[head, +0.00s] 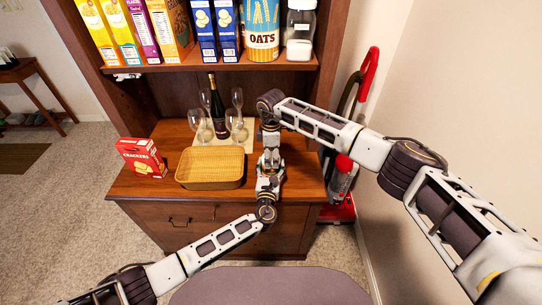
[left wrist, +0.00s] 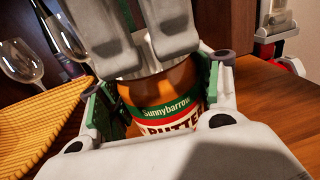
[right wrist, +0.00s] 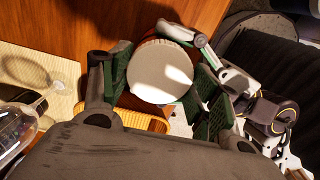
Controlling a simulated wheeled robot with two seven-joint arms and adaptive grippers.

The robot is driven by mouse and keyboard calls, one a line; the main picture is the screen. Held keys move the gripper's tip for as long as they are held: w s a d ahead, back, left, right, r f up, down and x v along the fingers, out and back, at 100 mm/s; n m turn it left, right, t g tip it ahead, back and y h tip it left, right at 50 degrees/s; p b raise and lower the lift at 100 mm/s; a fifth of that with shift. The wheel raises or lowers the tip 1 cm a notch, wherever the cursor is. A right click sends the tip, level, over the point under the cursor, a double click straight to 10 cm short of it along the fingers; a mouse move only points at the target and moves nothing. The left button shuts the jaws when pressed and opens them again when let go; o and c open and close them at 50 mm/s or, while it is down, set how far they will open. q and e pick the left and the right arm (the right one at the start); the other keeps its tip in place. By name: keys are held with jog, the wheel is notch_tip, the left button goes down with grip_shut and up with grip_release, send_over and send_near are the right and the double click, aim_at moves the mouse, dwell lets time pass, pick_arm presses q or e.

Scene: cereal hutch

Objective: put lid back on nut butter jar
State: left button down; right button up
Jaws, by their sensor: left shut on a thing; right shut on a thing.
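The nut butter jar (left wrist: 165,120), amber with a green and white label, stands upright between the green pads of my left gripper (left wrist: 158,95), which is shut on it. The lid (right wrist: 160,72) shows in the right wrist view as a pale round disc. My right gripper (right wrist: 165,85) is shut on it, with a green pad on either side. In the left wrist view the right gripper's fingers hang over the jar's top and hide its rim, so I cannot tell whether lid and jar touch. In the head view both grippers meet one above the other, hiding the jar.
A wicker basket (head: 210,184) sits just left of the grippers on the wooden counter (head: 295,188). A red crackers box (head: 141,158) stands farther left. Wine glasses (head: 236,124) and a dark bottle (head: 217,108) stand behind. A shelf of cereal boxes (head: 175,30) hangs above.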

jog(key=m, duration=0.4)
jog(key=shift+a+m, duration=0.1)
jog(key=shift+m, duration=0.2)
jog(key=shift+o, duration=0.2)
jog(key=shift+a+r+m, duration=0.35)
jog(key=shift+a+m, duration=0.3)
jog(key=shift+m, duration=0.65)
jog(key=shift+d+f+m, duration=0.15)
jog(key=shift+d+m, duration=0.15)
jog(key=shift+m, duration=0.2)
jog(key=shift+s+d+f, duration=0.15)
jog(key=shift+d, duration=0.1)
jog(key=shift+d, duration=0.1)
jog(key=o, duration=0.7)
jog(key=shift+f, duration=0.1)
jog(key=shift+d, duration=0.1)
